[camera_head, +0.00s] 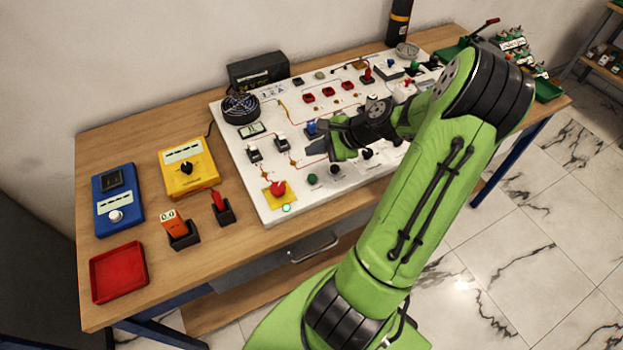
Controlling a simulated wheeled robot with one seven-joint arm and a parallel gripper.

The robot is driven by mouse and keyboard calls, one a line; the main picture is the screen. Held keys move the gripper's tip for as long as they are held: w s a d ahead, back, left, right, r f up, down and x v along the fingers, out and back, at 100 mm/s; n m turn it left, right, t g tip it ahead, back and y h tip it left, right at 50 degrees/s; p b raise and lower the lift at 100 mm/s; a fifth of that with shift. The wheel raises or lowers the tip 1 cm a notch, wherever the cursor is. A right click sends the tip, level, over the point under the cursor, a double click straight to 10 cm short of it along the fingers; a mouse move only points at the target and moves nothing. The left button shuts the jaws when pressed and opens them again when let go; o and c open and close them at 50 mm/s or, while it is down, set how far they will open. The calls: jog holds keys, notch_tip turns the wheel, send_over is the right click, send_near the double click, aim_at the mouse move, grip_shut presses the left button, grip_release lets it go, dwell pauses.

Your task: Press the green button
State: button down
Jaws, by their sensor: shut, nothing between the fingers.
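A small dark green round button (312,180) stands on the white board (245,170) near its front edge. My green arm reaches in from the lower right across the board. My gripper (312,148) is above the board, behind the green button in the picture, and looks shut and empty. A gap shows between the gripper and the button. My arm hides part of the board's middle and right side.
A red mushroom button (277,188) on a yellow plate and a small lit green lamp (286,208) are left of the green button. A yellow meter (187,168), a blue box (118,200) and a red tray (118,272) lie left on the table. Switches crowd the board.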

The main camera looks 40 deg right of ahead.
aim_at(316, 179)
notch_tip(316, 179, down, 7)
jog(key=b, duration=0.6)
jog(key=shift+f, duration=0.25)
jog(key=shift+f, duration=0.1)
dwell(1.3)
jog(key=shift+f, duration=0.3)
jog(key=shift+f+b, duration=0.3)
jog(key=shift+f, duration=0.25)
dwell(0.5)
jog(key=shift+r, duration=0.15)
jog(key=shift+r+p, duration=0.8)
jog(key=shift+p, duration=0.25)
jog(key=shift+r, duration=0.1)
